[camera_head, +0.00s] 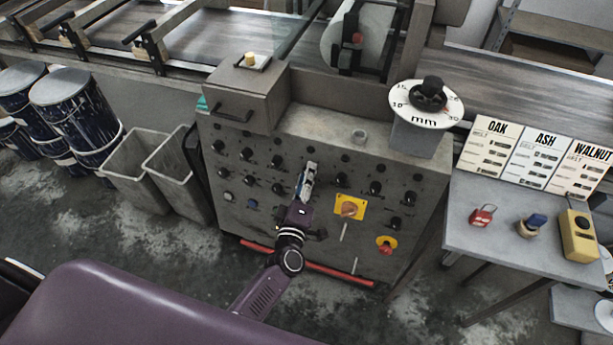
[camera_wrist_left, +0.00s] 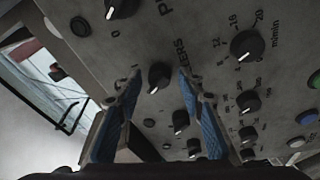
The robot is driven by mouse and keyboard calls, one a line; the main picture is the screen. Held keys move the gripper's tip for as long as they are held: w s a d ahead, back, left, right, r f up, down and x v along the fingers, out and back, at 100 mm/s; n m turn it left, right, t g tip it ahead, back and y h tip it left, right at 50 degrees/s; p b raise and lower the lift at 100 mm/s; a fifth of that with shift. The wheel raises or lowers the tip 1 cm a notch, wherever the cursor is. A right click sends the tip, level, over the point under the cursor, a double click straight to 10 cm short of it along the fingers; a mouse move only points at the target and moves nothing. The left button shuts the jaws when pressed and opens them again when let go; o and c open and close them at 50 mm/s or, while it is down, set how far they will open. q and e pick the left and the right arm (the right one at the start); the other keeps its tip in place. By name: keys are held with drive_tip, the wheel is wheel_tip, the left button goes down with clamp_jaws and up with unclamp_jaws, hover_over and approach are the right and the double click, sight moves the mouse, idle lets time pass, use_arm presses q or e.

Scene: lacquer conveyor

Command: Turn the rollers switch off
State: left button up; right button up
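The grey control panel (camera_head: 265,150) carries several rows of black knobs. In the left wrist view a black knob (camera_wrist_left: 159,76) with a white pointer mark sits beside lettering ending in "ERS", the rest of the word being hidden. My left gripper (camera_head: 309,172) is in front of the middle of the panel. In the left wrist view its two blue-padded fingers (camera_wrist_left: 160,88) are spread, one on each side of that knob, with no visible contact. In the head view I cannot make out this knob behind the gripper. My right gripper is not in view.
Close to the knob are a speed dial (camera_wrist_left: 246,45) marked m/min and an upper knob (camera_wrist_left: 121,8) marked 0. The panel also has a yellow-backed rotary switch (camera_head: 349,208) and a red stop button (camera_head: 386,245). A side table (camera_head: 500,229) stands at right.

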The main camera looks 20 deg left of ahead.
use_arm(q)
drive_tip(key=s+d, duration=0.1)
drive_tip(key=s, duration=1.1)
drive_tip(key=shift+d+r, duration=0.15)
drive_tip(key=shift+r, duration=0.3)
drive_tip(key=s+d+f+m+g+h, duration=0.2)
drive_tip(key=s+f+m, duration=0.15)
drive_tip(key=f, duration=0.55)
drive_tip(key=s+d+f+m+g+h, duration=0.15)
drive_tip(key=f+m, duration=0.25)
drive_tip(key=f, duration=0.5)
drive_tip(key=s+a+f+m+g, duration=0.3)
drive_tip(key=s+f+g, duration=0.1)
drive_tip(key=s+f, duration=0.6)
drive_tip(key=s+a+f+m+g, duration=0.3)
drive_tip(key=s+f+m+g, duration=0.1)
drive_tip(key=s+f, duration=0.7)
drive_tip(key=shift+s+g, duration=0.65)
drive_tip(key=shift+s, duration=0.05)
drive_tip(key=s+a+f+m+g, duration=0.1)
drive_tip(key=s+a, duration=0.1)
drive_tip(key=s, duration=0.1)
drive_tip(key=s+a+f+m+g+y, duration=0.1)
drive_tip(key=s, duration=0.3)
drive_tip(key=s+a+f+m+g, duration=0.1)
drive_tip(key=s+a+f, duration=0.1)
drive_tip(key=s, duration=0.2)
drive_tip(key=shift+s+a+y, duration=0.15)
drive_tip(key=shift+a+y, duration=0.2)
drive_tip(key=shift+c, duration=0.3)
